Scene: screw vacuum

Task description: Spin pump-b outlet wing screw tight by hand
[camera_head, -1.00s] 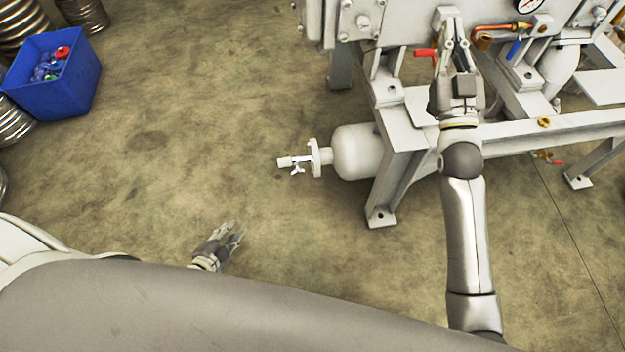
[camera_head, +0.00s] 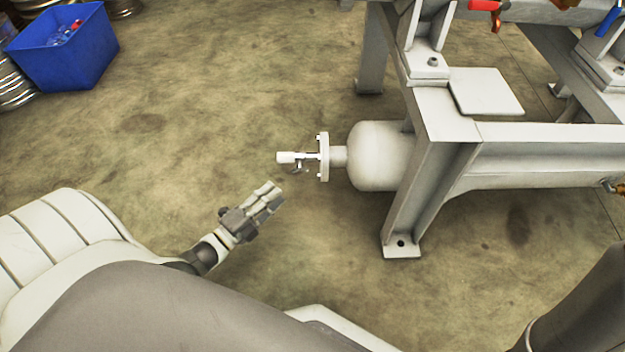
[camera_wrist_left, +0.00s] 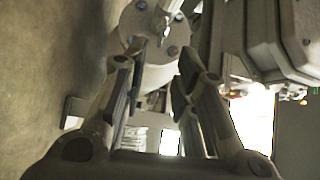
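The pump outlet is a pale cylinder (camera_head: 378,157) ending in a round flange (camera_head: 323,157) with a short pipe stub. The small wing screw (camera_head: 299,164) sits at this stub, left of the flange; its exact shape is hard to make out. My left gripper (camera_head: 272,192) is below and left of the stub, apart from it, pointing up and right. In the left wrist view the gripper (camera_wrist_left: 153,72) has its fingers spread with nothing between them. The flange (camera_wrist_left: 140,18) with its bolts shows beyond the fingertips. My right gripper is out of view.
A grey steel frame (camera_head: 432,165) stands right of the outlet, with a foot on the floor. A red-handled valve (camera_head: 486,5) is at the top. A blue bin (camera_head: 65,60) stands far left. The floor between bin and outlet is clear.

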